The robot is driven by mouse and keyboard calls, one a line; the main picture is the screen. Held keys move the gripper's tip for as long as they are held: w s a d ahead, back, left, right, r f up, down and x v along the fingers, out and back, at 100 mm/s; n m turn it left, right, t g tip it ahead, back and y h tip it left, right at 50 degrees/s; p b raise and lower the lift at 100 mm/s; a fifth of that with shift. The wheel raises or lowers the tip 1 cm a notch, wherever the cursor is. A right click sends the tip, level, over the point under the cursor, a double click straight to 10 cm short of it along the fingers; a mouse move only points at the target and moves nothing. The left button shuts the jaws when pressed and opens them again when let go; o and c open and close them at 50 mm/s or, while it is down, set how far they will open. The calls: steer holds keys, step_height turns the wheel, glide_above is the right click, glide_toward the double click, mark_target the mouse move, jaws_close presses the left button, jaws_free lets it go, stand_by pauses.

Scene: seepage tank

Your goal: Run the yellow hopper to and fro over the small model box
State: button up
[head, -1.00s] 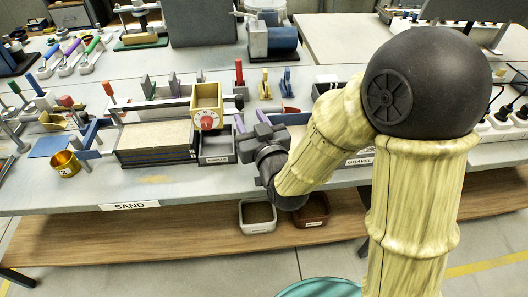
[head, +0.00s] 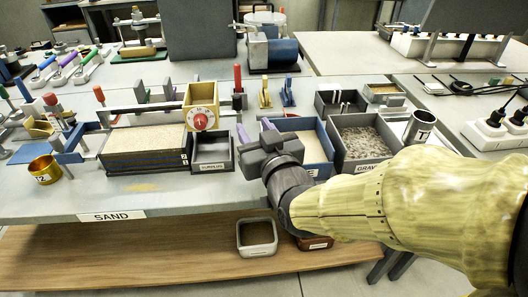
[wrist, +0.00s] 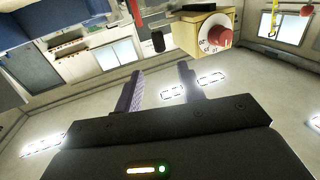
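The yellow hopper (head: 201,94), with a red knob on a white dial, sits at the right end of the small model box (head: 148,164), a dark-walled box filled level with pale sand. In the wrist view the hopper (wrist: 187,38) is at the upper right, beyond the fingers, with its red knob facing me. My gripper (head: 255,129) is right of the hopper and apart from it. Its two purple fingers are spread with nothing between them, as the wrist view (wrist: 160,74) also shows.
A grey surplus bin (head: 214,168) stands right of the box. A blue tray (head: 316,140) and a gravel tray (head: 343,156) are beside my gripper. A brass cup (head: 44,170) stands front left. Upright coloured handles, such as a red one (head: 238,78), stand behind.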

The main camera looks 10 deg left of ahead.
steer(key=shift+b+v, duration=1.95)
steer(key=shift+v, duration=0.25)
